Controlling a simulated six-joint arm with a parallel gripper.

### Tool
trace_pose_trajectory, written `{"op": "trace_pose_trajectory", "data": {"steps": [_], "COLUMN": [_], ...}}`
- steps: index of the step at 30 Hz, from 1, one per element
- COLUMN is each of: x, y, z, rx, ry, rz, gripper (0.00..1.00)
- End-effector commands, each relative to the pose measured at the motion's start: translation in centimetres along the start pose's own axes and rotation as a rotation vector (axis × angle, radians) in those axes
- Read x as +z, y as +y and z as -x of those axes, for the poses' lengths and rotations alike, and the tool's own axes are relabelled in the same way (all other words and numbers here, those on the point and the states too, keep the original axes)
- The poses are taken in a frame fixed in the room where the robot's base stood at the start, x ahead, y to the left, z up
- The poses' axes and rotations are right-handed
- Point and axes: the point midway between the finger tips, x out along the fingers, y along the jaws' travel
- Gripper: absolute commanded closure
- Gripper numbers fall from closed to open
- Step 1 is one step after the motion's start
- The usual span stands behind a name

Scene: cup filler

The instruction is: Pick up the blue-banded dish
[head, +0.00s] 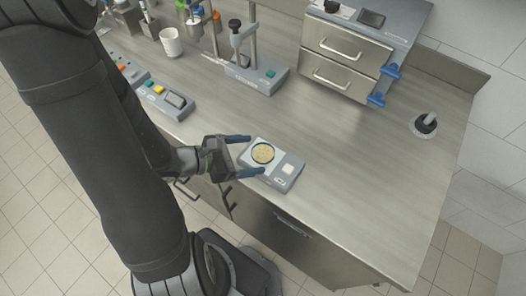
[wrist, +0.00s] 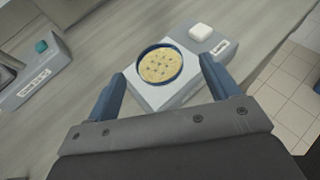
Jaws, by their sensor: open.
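The blue-banded dish (head: 262,153) is small and round with a dark blue rim, and it holds a pale tan, speckled content. It rests upright on the plate of a small grey scale (head: 287,170). In the wrist view the dish (wrist: 160,66) lies just beyond and between my fingertips. My gripper (head: 244,155) is open, its two blue fingers spread to either side on the near side of the dish. In the wrist view my gripper (wrist: 162,82) is empty, and no finger appears to touch the dish.
A button box (head: 165,100) stands to the left on the steel bench. A filler stand (head: 250,72) and a white cup (head: 171,42) are further back. A drawer cabinet (head: 345,60) stands at the back. The bench right of the scale is clear; its front edge is close.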

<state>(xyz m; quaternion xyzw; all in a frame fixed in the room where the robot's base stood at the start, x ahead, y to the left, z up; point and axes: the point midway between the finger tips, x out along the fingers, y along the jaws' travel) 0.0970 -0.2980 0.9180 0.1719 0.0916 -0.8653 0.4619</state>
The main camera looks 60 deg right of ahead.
Motion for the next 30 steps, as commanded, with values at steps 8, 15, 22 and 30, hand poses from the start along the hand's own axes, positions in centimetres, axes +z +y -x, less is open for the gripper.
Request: {"op": "trace_pose_trajectory", "data": {"steps": [8, 15, 22, 30], "x": [0.0, 0.0, 0.0, 0.0], "y": [0.2, 0.2, 0.2, 0.2], "z": [-2.7, -3.1, -3.1, -3.1], "rx": [-0.003, 0.001, 0.001, 0.001], "ry": [0.001, 0.001, 0.001, 0.000], "rz": [0.000, 0.001, 0.000, 0.000], "gripper": [0.19, 0.19, 0.39, 0.71]}}
